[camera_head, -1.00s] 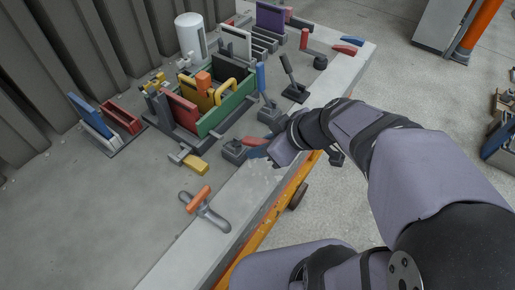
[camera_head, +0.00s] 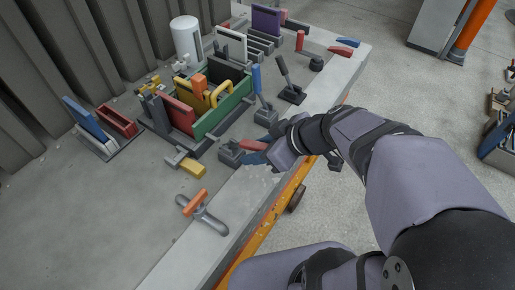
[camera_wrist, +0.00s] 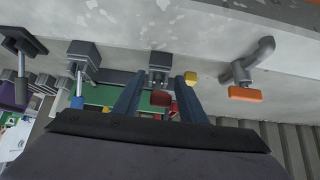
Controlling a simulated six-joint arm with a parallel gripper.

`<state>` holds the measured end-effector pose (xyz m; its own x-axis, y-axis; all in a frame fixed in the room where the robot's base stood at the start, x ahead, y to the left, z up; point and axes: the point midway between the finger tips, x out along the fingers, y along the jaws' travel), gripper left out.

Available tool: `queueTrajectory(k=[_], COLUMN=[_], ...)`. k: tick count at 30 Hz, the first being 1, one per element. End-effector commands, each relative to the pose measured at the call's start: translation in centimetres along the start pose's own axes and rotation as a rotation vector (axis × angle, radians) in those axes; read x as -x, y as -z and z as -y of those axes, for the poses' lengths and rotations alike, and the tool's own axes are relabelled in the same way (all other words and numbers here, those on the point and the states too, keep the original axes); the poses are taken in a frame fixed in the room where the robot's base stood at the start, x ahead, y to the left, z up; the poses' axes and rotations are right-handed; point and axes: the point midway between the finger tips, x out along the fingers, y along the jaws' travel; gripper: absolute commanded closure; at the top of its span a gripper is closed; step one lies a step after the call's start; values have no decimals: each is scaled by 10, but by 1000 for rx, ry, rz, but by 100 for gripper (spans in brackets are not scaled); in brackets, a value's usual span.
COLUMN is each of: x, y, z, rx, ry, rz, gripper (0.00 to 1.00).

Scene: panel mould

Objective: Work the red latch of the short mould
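The red latch (camera_head: 253,145) has a red handle on a dark grey base (camera_head: 231,153) near the front edge of the table. It stands by the green-sided mould (camera_head: 222,113). My gripper (camera_head: 258,149) is at the red handle, with one blue finger on either side of it. In the wrist view the red handle end (camera_wrist: 160,98) shows between the two blue fingers (camera_wrist: 157,95), with gaps beside it. The gripper is open. Contact with the handle cannot be told.
A blue-handled latch (camera_head: 257,79) and a black-handled latch (camera_head: 284,70) stand close behind. A yellow block (camera_head: 192,168) and an orange-handled clamp (camera_head: 196,203) lie in front. The worktop (camera_head: 110,222) is clear at the left front.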

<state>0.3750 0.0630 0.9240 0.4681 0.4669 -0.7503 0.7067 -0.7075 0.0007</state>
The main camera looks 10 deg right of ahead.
Motion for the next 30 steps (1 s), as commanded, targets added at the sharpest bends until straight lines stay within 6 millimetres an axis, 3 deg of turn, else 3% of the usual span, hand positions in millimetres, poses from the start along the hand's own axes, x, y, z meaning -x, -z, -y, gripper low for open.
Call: queueTrajectory(k=[11, 30], x=[11, 67], y=[10, 59], z=[0, 0], rx=[0, 0], ry=[1, 0], rz=[1, 0], gripper=[62, 62])
